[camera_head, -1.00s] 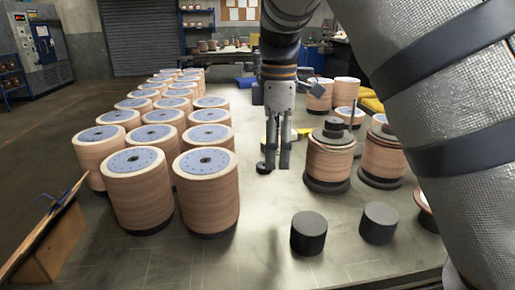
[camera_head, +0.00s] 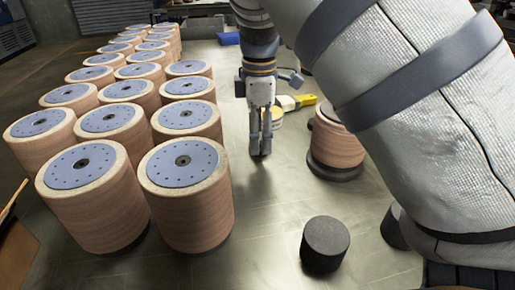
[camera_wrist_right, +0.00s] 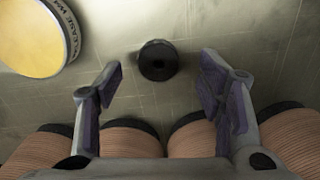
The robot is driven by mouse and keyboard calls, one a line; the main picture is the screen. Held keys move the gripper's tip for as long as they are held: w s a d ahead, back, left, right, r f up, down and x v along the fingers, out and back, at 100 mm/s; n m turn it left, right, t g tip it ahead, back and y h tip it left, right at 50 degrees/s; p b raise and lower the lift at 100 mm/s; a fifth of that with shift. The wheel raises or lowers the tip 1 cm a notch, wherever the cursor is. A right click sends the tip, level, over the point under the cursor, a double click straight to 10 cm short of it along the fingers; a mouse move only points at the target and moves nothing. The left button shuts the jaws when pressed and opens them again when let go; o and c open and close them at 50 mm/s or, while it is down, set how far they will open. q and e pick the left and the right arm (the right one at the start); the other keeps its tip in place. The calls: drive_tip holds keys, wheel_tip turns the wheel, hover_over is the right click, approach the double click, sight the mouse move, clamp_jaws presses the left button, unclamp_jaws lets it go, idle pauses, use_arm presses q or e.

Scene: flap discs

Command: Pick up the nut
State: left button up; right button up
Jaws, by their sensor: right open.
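The nut (camera_wrist_right: 158,60) is a small dark round piece with a hole in its middle, lying on the table in the right wrist view. My right gripper (camera_wrist_right: 160,72) is open and empty, with one finger to each side of the nut in that view. The nut looks a little ahead of the fingers and apart from them; the height gap is hard to tell. In the head view my right gripper (camera_head: 260,150) points down over the table, and I cannot make out the nut there. My left gripper is not in view.
Rows of flap disc stacks (camera_head: 186,190) stand left of the gripper. Another stack (camera_head: 335,145) stands to the right, with a black cylinder (camera_head: 325,243) in front. A yellow-topped tin (camera_wrist_right: 35,35) shows in the wrist view.

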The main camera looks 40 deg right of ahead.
wheel_tip(320, 180, down, 3)
drive_tip(key=shift+w+r, duration=0.1)
drive_tip(key=shift+r, duration=0.1)
drive_tip(key=c, duration=1.2)
drive_tip(key=shift+c, duration=0.2)
